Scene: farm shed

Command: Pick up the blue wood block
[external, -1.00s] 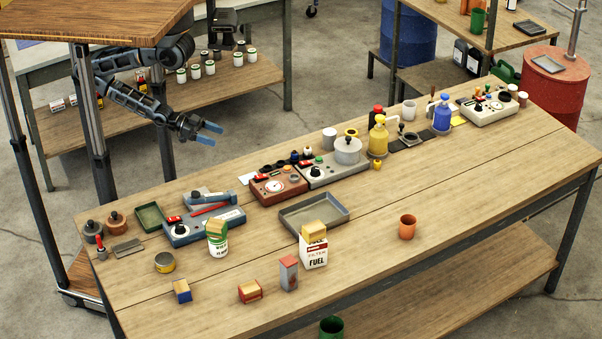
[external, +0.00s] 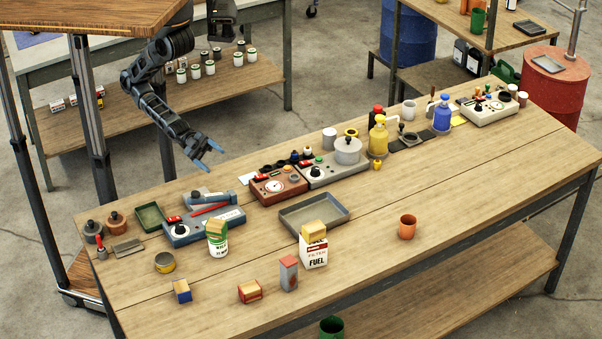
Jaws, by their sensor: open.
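The blue wood block (external: 182,291), with a wood-coloured top, sits on the front left part of the long wooden table (external: 370,265). My gripper (external: 212,156) is open and empty, with blue fingertips. It is in the air near the table's back edge, above and behind the blue device, well away from the block. Nothing hides the block.
A blue device (external: 203,228) lies between gripper and block.

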